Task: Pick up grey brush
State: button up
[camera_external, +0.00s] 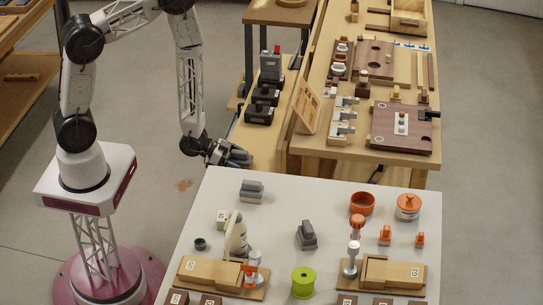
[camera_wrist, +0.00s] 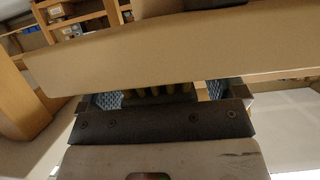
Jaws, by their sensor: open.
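A grey block-like piece with a lighter base (camera_external: 251,190) lies near the far left edge of the pale table; it may be the grey brush. A darker grey piece (camera_external: 306,235) stands near the table's middle, and I cannot tell for certain which of the two is the brush. My gripper (camera_external: 240,158) is beyond the table's far left edge, above and apart from the nearer grey piece. In the wrist view, the textured finger pads of my gripper (camera_wrist: 160,98) are spread apart. A dark ribbed shape shows between them, too unclear to name.
The pale table (camera_external: 210,205) also holds an orange bowl (camera_external: 362,203), an orange-lidded jar (camera_external: 408,207), a green spool (camera_external: 303,283), a cream bottle (camera_external: 237,235) and wooden blocks (camera_external: 210,272). A wooden bench (camera_external: 375,165) with fixtures stands behind. Bare table lies between the pieces.

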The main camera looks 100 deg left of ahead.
aim_at(232, 151)
jog(key=c, duration=1.1)
jog(key=shift+o, duration=0.2)
jog(key=shift+r, duration=0.2)
jog(key=shift+r, duration=1.6)
jog(key=s+d, duration=0.3)
jog(key=s, duration=0.4)
jog(key=s+d+r, duration=0.1)
jog(key=s+d, duration=0.2)
jog(key=s, duration=0.4)
jog(key=shift+s+d+r, duration=0.2)
jog(key=shift+s+d, duration=0.1)
jog(key=shift+d, duration=0.05)
